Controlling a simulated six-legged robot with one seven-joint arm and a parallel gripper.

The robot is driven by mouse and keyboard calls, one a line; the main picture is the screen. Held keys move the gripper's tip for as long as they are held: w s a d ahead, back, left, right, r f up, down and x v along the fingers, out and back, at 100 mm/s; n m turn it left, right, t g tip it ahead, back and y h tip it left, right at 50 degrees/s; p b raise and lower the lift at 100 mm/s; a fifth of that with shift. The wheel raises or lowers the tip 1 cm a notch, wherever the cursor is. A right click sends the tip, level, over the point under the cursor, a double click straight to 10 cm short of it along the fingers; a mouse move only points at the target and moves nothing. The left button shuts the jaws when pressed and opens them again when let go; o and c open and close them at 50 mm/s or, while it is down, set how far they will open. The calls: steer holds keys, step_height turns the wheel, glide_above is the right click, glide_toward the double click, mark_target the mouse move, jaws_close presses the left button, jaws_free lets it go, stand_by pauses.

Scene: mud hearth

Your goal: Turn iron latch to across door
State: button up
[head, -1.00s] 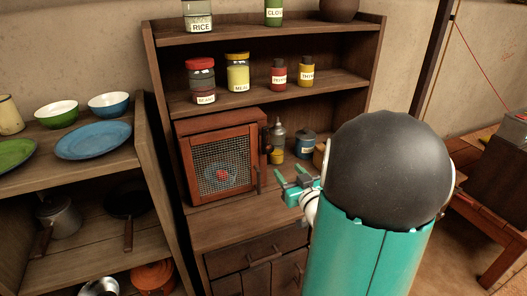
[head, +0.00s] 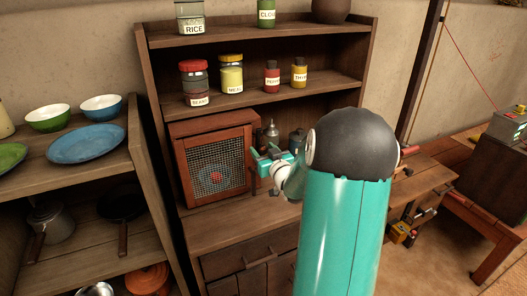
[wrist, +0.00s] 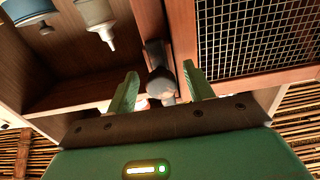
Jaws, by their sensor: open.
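The red-brown wooden cupboard with a wire-mesh door (head: 215,165) stands on the counter, its door shut. My gripper (head: 268,153) is at the door's right edge, jaws apart, and it covers the latch in the head view. In the wrist view, which shows the scene upside down, the dark iron latch (wrist: 161,84) lies between the two open fingers of my gripper (wrist: 161,72). A gap shows on each side of it, and I see no clear contact. The latch appears to run along the door's edge, beside the mesh (wrist: 255,35).
A spouted bottle (head: 271,133) and a blue-grey jar (head: 297,141) stand just right of the cupboard, close to my gripper. Labelled jars (head: 231,78) line the shelf above. A side shelf with a blue plate (head: 86,143) is at left.

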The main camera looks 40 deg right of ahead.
steer(key=c, duration=1)
steer(key=shift+n, duration=0.3)
steer(key=n, duration=0.3)
steer(key=shift+n, duration=0.4)
steer(key=n, duration=0.4)
steer(key=shift+n, duration=0.3)
steer(key=n, duration=0.4)
steer(key=shift+r+n, duration=0.1)
steer(key=shift+n, duration=2.3)
